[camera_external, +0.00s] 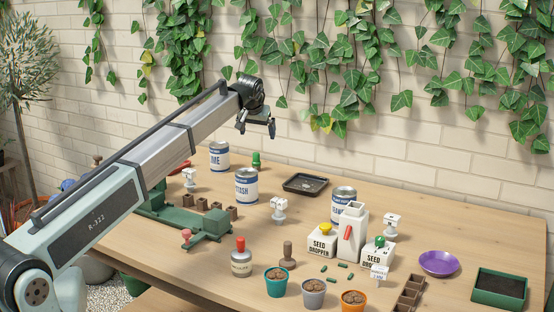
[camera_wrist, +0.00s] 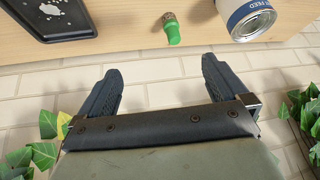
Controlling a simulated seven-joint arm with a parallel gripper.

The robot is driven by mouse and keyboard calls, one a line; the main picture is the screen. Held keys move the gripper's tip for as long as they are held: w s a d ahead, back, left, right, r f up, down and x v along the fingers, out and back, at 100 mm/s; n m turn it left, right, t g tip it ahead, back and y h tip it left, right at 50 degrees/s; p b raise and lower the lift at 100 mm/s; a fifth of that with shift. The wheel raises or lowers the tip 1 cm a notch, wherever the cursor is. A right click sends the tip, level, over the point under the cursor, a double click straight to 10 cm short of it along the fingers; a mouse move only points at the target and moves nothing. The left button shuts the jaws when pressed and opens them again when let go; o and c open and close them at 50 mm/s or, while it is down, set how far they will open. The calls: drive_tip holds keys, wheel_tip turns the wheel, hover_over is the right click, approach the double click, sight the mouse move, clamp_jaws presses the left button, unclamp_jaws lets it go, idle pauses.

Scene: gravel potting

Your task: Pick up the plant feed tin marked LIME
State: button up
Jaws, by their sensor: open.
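A white and blue tin (camera_external: 219,156) with the letters "ME" showing stands upright at the back left of the table; the rest of its marking is cut off from sight. A tin with "FEED" on its label shows at the top right of the wrist view (camera_wrist: 250,20) and looks like the same one. My gripper (camera_external: 256,129) is open and empty, high above the back edge of the table, to the right of this tin. In the wrist view its fingers (camera_wrist: 161,72) are spread, with only the brick wall between them.
A tin ending in "TASH" (camera_external: 246,187) stands in front, and a third tin (camera_external: 343,193) stands farther right. A green-capped bottle (camera_wrist: 173,30) is beside the "ME" tin. A black tray (camera_external: 305,184) lies to the right. Ivy (camera_external: 345,95) hangs on the wall behind.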

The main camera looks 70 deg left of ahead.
sight(219, 144)
drive_tip(key=s+a+n+g+h, duration=0.1)
drive_tip(key=s+a+n, duration=0.1)
drive_tip(key=s+a, duration=0.95)
drive_tip(key=f, duration=0.2)
drive_tip(key=a+f, duration=0.1)
drive_tip(key=f, duration=0.4)
drive_tip(key=shift+s+a+f, duration=0.15)
drive_tip(key=shift+s+a, duration=0.05)
drive_tip(key=shift+a, duration=0.2)
drive_tip(key=shift+w+x, duration=0.15)
drive_tip(key=shift+x, duration=1.15)
drive_tip(key=shift+w+x, duration=0.15)
drive_tip(key=shift+x, duration=1.1)
drive_tip(key=shift+d, duration=0.15)
drive_tip(key=c, duration=1.2)
